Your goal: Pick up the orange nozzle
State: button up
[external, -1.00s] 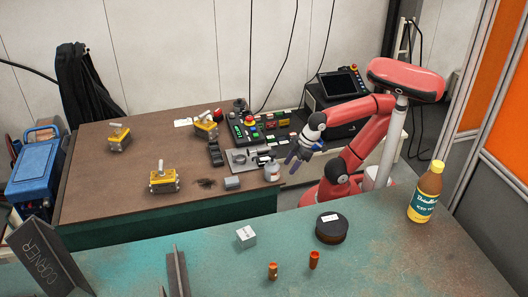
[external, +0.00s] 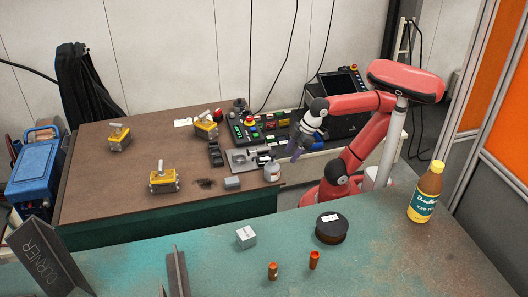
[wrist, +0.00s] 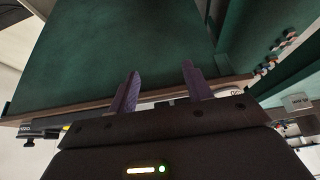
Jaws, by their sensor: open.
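Two small orange nozzles stand on the green front table in the external view, one on the left (external: 272,271) and one on the right (external: 314,260). They look alike, and I cannot tell which one is meant. My gripper (external: 297,153) is beyond that table, near the right end of the brown table, well away from both nozzles. In the wrist view my gripper (wrist: 160,88) shows two purple fingers spread apart with nothing between them. No nozzle shows in the wrist view.
The green table (external: 370,265) also holds a dark round tin (external: 332,231), a white block (external: 246,237), a bottle (external: 426,192) and dark metal angle pieces (external: 178,272). The brown table (external: 110,190) carries yellow clamps (external: 163,178), a spray can (external: 272,172) and a control panel (external: 262,128).

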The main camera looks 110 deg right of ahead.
notch_tip(320, 180, up, 14)
jog(key=w+a+r+n+y+b, duration=0.1)
jog(key=w+a+r+n, duration=0.25)
jog(key=w+a, duration=0.85)
jog(key=n+g+y+b, duration=0.15)
jog(key=n+y, duration=0.25)
jog(key=n, duration=0.4)
send_near(315, 253)
jog(key=w+a+f, duration=0.1)
jog(key=a, duration=0.1)
jog(key=shift+w+f+g, duration=0.15)
jog(key=shift+f+g, duration=0.05)
jog(key=shift+f, duration=0.6)
jog(key=shift+w+f+g, duration=0.15)
jog(key=shift+f, duration=0.65)
jog(key=x, duration=0.8)
jog(key=shift+w+r+b, duration=0.15)
jog(key=shift+b, duration=0.15)
jog(key=shift+c, duration=0.2)
